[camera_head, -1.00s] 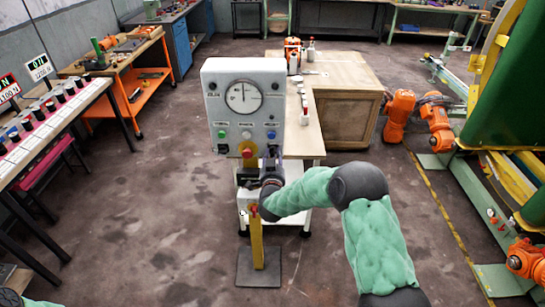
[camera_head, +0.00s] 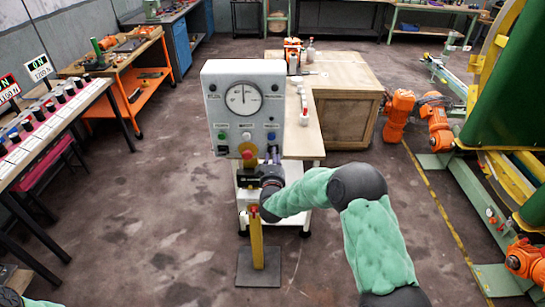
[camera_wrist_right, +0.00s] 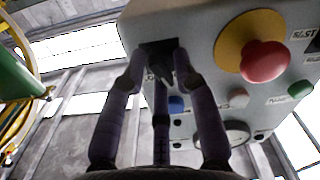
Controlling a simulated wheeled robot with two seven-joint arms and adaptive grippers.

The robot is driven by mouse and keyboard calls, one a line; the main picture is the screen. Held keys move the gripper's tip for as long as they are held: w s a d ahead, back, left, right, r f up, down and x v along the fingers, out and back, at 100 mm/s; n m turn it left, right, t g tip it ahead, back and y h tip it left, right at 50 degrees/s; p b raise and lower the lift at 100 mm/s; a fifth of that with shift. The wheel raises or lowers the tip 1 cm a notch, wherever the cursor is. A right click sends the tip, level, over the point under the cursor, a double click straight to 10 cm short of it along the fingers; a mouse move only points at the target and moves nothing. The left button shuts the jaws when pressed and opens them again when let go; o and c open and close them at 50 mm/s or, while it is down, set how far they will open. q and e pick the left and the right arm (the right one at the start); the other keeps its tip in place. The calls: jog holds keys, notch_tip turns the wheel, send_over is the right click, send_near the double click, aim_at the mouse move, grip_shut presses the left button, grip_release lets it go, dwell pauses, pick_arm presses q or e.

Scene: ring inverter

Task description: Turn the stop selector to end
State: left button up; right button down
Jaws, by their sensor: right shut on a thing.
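The control box (camera_head: 243,128) is a pale grey panel on a yellow post. The stop selector (camera_wrist_right: 163,72) is a small dark knob at the box's corner in the right wrist view, partly covered by my fingers. My right gripper (camera_head: 273,155) reaches up from below to the lower right of the box. In the right wrist view its purple-grey fingers (camera_wrist_right: 161,62) are closed around the selector. Which way the selector points cannot be told. My left gripper is out of view.
A red mushroom button (camera_wrist_right: 264,61) on a yellow disc sits beside the selector, close to my fingers. A round gauge (camera_head: 243,97) and several coloured buttons are higher on the panel. A wooden bench (camera_head: 345,105) stands behind the box.

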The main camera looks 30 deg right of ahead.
jog(key=shift+s+d+f+n, duration=0.1)
jog(key=shift+d+n, duration=0.1)
jog(key=shift+n, duration=0.7)
jog(key=c, duration=1.3)
grip_release()
jog(key=shift+o, duration=0.5)
jog(key=shift+s+d, duration=0.1)
jog(key=shift+d, duration=0.05)
jog(key=shift+a, duration=0.2)
